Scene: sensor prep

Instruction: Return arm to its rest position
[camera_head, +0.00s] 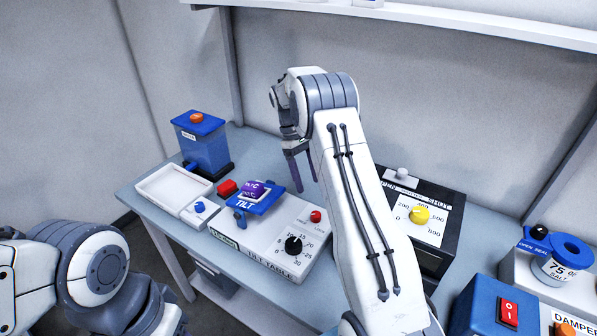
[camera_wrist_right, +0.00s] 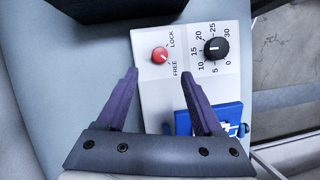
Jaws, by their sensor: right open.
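My right arm reaches in from the lower right in the head view, with its wrist bent over the bench. My right gripper (camera_head: 302,167) points down, its purple fingers above the back of the tilt table (camera_head: 262,255). In the right wrist view the gripper (camera_wrist_right: 159,71) is open, with nothing held between its fingers. The tilt table's red lock knob (camera_wrist_right: 160,55) and black dial (camera_wrist_right: 215,48) show beyond the fingertips. My left arm (camera_head: 100,265) is at the lower left; its gripper is not visible.
A purple piece (camera_head: 253,190) sits on the tilt table's blue platform. A white tray (camera_head: 173,183) and blue box (camera_head: 203,150) stand left. A red-switch box (camera_head: 508,311) and salt jar (camera_head: 558,267) are right.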

